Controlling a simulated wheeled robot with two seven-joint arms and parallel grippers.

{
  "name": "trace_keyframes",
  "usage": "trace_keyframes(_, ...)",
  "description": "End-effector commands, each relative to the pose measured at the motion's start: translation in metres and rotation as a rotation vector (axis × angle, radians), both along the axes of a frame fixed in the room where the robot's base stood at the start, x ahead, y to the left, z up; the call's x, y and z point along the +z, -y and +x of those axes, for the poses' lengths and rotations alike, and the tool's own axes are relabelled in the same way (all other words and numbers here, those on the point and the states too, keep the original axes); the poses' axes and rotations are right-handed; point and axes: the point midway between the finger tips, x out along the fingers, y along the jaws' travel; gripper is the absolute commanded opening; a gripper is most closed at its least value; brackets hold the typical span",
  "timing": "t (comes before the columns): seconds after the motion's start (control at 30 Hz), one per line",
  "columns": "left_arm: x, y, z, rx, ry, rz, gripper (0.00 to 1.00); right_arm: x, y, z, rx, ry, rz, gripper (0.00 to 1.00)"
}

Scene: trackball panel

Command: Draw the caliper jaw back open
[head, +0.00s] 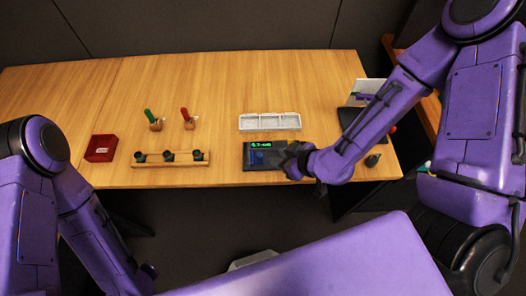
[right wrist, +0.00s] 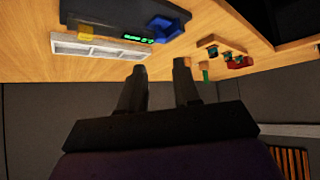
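The caliper panel is a dark box (head: 256,165) near the table's front edge, with a green-lit display (head: 261,146) and a blue part (head: 258,157) at its left. In the right wrist view the panel (right wrist: 125,12) is at the top, upside down, with its display (right wrist: 139,39), a yellow part (right wrist: 85,31) and the blue part (right wrist: 167,27). My right gripper (head: 292,160) covers the panel's right side in the head view. Its fingers (right wrist: 158,75) stand apart with nothing between them. The caliper jaw cannot be made out clearly.
A white divided tray (head: 270,121) lies behind the panel. To the left are a wooden rack (head: 145,163), a red box (head: 100,148), and green-handled (head: 155,121) and red-handled (head: 188,119) tools. A dark knob (head: 373,160) is at the right. The table's back left is clear.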

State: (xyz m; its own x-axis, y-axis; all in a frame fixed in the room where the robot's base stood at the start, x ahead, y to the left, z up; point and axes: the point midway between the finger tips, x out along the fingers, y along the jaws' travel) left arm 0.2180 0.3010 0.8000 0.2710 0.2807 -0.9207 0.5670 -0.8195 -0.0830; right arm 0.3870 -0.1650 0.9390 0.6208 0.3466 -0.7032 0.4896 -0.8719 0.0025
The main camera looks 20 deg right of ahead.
Motion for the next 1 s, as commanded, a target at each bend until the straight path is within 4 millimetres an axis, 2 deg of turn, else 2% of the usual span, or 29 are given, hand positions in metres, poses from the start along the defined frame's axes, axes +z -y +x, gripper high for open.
trace_keyframes(0.03, -0.02, 0.0, 0.0, 0.0, 0.0, 0.0, 0.43, -0.015, -0.002, 0.004, 0.0, 0.002, 0.0, 0.33)
trace_keyframes(0.17, -0.047, 0.0, 0.0, 0.0, -0.001, 0.0, 0.43, -0.029, -0.007, 0.013, -0.002, 0.001, 0.0, 0.33)
trace_keyframes(0.27, -0.049, 0.0, 0.0, 0.0, -0.001, 0.0, 0.43, -0.041, -0.015, 0.026, -0.003, -0.004, -0.001, 0.33)
trace_keyframes(0.5, -0.038, 0.0, 0.0, 0.0, 0.0, 0.0, 0.43, -0.064, -0.029, 0.052, -0.006, -0.007, 0.0, 0.33)
trace_keyframes(0.63, -0.038, 0.0, 0.0, 0.0, 0.0, 0.0, 0.43, -0.072, -0.032, 0.059, -0.006, -0.007, 0.0, 0.33)
trace_keyframes(0.87, -0.038, 0.0, 0.0, 0.0, 0.0, 0.0, 0.43, -0.073, -0.033, 0.06, -0.006, -0.006, 0.0, 0.33)
trace_keyframes(0.9, -0.038, 0.0, 0.0, 0.0, 0.0, 0.0, 0.43, -0.073, -0.033, 0.06, -0.006, -0.006, 0.0, 0.29)
trace_keyframes(1.0, -0.038, 0.0, 0.0, 0.0, 0.0, 0.0, 0.43, -0.073, -0.033, 0.06, -0.006, -0.006, 0.0, 0.0)
